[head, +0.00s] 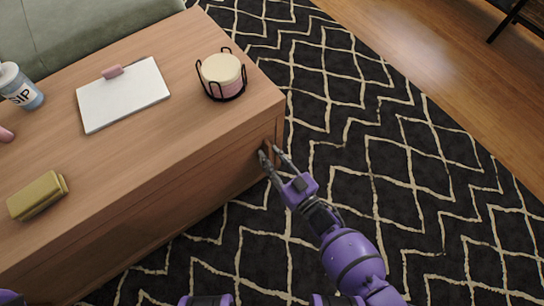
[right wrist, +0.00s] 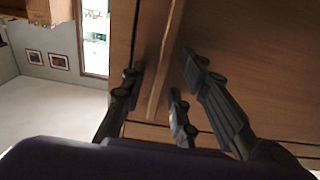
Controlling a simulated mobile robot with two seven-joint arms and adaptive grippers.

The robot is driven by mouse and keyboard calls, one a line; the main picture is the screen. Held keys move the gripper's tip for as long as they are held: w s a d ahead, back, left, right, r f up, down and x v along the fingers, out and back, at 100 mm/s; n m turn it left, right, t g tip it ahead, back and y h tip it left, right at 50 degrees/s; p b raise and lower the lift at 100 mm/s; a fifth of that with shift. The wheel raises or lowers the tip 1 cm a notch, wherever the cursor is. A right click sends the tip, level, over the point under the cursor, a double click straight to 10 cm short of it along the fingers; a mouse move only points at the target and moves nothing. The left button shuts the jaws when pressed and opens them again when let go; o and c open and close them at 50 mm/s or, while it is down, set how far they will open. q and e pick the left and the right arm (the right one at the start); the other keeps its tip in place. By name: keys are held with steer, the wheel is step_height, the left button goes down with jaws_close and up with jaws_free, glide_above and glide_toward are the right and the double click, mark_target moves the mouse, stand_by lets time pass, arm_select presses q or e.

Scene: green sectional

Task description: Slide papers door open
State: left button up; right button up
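The low wooden table (head: 150,45) has a front side with a flat wooden panel (head: 190,190), which looks like the door. My right gripper (head: 268,151) is at the right end of this front side, near the corner. In the right wrist view its dark fingers (right wrist: 160,85) are spread apart, with a narrow upright wooden edge (right wrist: 166,75) showing between them. I cannot tell whether a finger touches the wood. No papers show behind the door. My left gripper is out of view.
On the tabletop are a white sheet on a clipboard (head: 125,95), a candle in a wire holder (head: 221,75), a "SIP" bottle (head: 20,88) and a yellow box (head: 38,196). A green sofa (head: 80,30) stands behind. The dark patterned rug (head: 400,160) is clear at right.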

jaws_close()
steer(key=shift+a, duration=0.1)
stand_by(0.5)
